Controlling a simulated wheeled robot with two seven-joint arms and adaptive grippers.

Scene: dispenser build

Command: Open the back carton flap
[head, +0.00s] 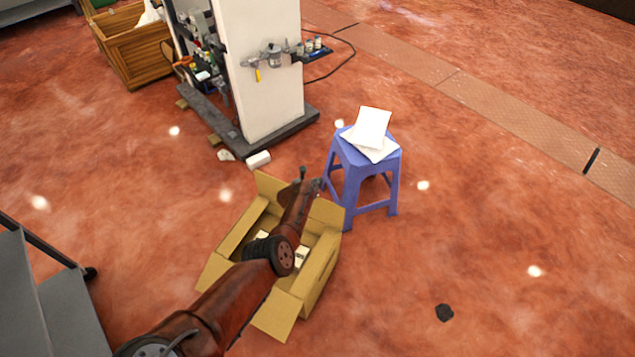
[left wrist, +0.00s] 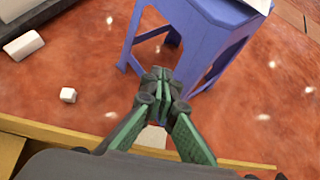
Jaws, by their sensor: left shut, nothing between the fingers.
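The open-topped cardboard carton (head: 320,268) stands on the red floor, with pale items inside. Its back flap (head: 268,188) stands up along the far edge, partly hidden behind my left arm; its exact angle is hard to tell. The front flap (head: 277,318) hangs outward. My left gripper (head: 311,184) reaches across the carton to the back flap, near the blue stool. In the left wrist view my left gripper (left wrist: 161,76) is shut and empty, with its tips beyond a cardboard edge (left wrist: 245,165). Whether it touches the flap cannot be told. My right gripper is not in view.
A blue stool (head: 353,180) with white sheets (head: 371,130) on top stands close behind the carton. A white pillar (head: 262,80) with tools stands farther back. A wooden crate (head: 135,55) is at upper left. The floor to the right is mostly free.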

